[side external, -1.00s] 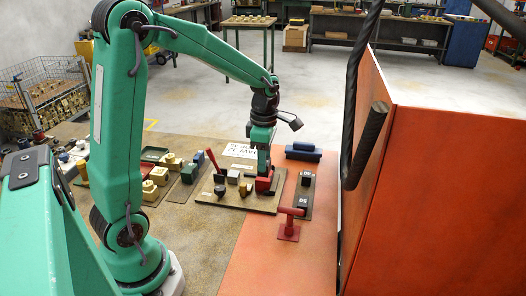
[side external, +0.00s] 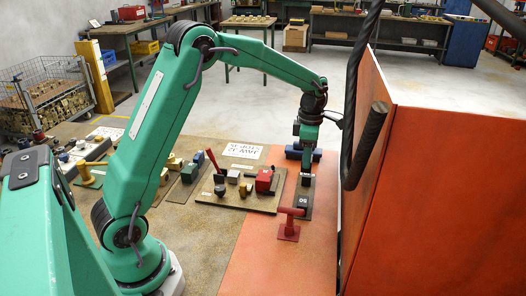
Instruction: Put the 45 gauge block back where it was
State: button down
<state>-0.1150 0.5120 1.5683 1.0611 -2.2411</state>
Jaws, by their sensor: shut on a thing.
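My gripper (side external: 306,172) points down over the far end of a dark narrow strip (side external: 304,216) at the right of the bench. It is shut on a dark block (side external: 305,181), taken to be the 45 gauge block; its marking cannot be read here. The block is at or just above the strip; contact is too small to tell. A dark piece marked 50 (side external: 302,201) sits at the strip's near end. The white mark seen earlier at the far end is hidden by my gripper.
A red vise-like block (side external: 264,181) stands on a brown board (side external: 240,201) to the left. A blue cylinder (side external: 294,153) lies behind. A large orange panel (side external: 440,200) rises close on the right.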

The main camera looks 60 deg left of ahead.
jog(key=shift+w+f, duration=0.1)
jog(key=shift+w, duration=0.05)
jog(key=shift+f, duration=4.9)
jog(key=shift+f, duration=0.15)
jog(key=c, duration=1.1)
grip_release()
notch_tip(320, 180, up, 12)
jog(key=shift+f, duration=0.15)
jog(key=shift+r, duration=0.3)
jog(key=shift+d, duration=0.1)
